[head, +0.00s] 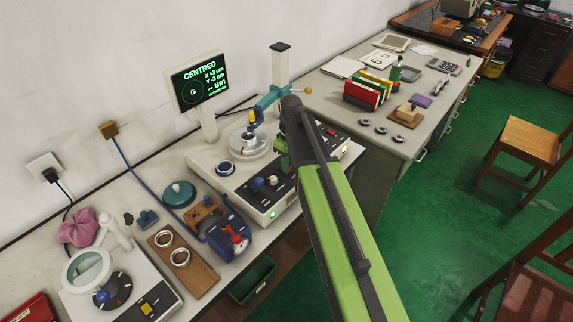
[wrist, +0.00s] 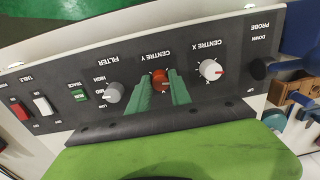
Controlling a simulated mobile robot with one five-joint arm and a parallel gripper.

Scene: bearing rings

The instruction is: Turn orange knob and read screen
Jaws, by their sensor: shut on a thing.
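The orange knob (wrist: 160,78), labelled CENTRE Y, is on the dark control panel (wrist: 60,75) of the measuring machine. My gripper (wrist: 161,88) has its green fingers on both sides of the knob and is shut on it. In the head view my gripper (head: 281,152) is at the machine's front panel, and my arm hides the knob. The screen (head: 198,80) stands behind the machine (head: 205,158) and reads CENTRED, X +3 um, Y -3 um, with dashes before a larger um. Its smallest line is too small to read.
Beside the knob are a white CENTRE X knob (wrist: 210,70), a grey FILTER knob (wrist: 115,92) and a green TRACE button (wrist: 80,95). A probe arm (head: 268,98) stands over the turntable (head: 249,143). A blue fixture (head: 230,236) lies left of the machine.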

